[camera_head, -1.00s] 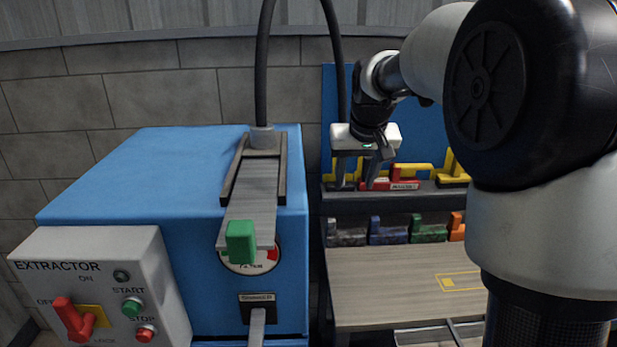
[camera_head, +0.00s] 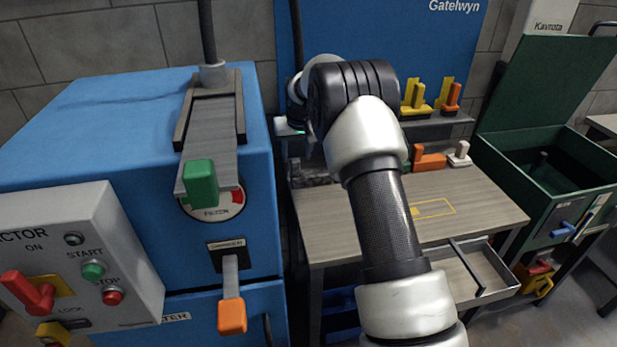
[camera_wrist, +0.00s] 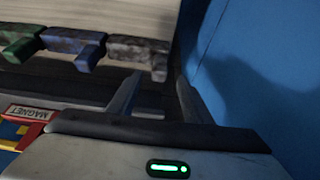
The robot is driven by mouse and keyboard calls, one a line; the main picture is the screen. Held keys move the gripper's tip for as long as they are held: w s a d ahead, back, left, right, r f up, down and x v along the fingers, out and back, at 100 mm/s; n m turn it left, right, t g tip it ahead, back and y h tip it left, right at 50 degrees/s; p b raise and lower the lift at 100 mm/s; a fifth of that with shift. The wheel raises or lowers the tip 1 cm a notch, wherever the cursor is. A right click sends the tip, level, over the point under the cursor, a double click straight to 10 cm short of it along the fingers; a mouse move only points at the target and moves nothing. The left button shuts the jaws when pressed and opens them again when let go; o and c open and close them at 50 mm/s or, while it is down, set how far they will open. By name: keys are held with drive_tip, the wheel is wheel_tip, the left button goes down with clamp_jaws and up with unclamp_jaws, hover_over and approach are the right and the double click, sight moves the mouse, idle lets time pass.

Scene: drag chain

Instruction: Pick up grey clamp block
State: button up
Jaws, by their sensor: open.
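The grey clamp block (camera_wrist: 140,48) shows at the top of the wrist view, at the end of a row beside a blue block (camera_wrist: 88,50) and a green block (camera_wrist: 22,45). It has a mottled dark body and a grey projecting end. In the head view the grey block (camera_head: 313,172) is a small dark shape at the left end of the bench, partly hidden by my arm. My gripper (camera_wrist: 158,82) is open and empty, its fingers pointing toward the grey end, apparently with a gap. In the head view my arm hides most of the gripper.
A blue panel (camera_wrist: 240,70) stands close beside my right finger in the wrist view. A shelf (camera_head: 440,120) with yellow holders is above the bench (camera_head: 470,195). The blue extractor cabinet (camera_head: 110,130) stands left of the bench. An open drawer (camera_head: 470,270) juts out below.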

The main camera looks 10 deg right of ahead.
sight(295, 160)
drive_tip(key=shift+w+p+x, duration=0.15)
drive_tip(key=shift+w+x, duration=0.05)
drive_tip(key=shift+x, duration=1.45)
drive_tip(key=shift+w+p+x, duration=0.15)
drive_tip(key=shift+w+x, duration=0.1)
drive_tip(key=shift+x, duration=1.35)
drive_tip(key=shift+r, duration=0.15)
clamp_jaws()
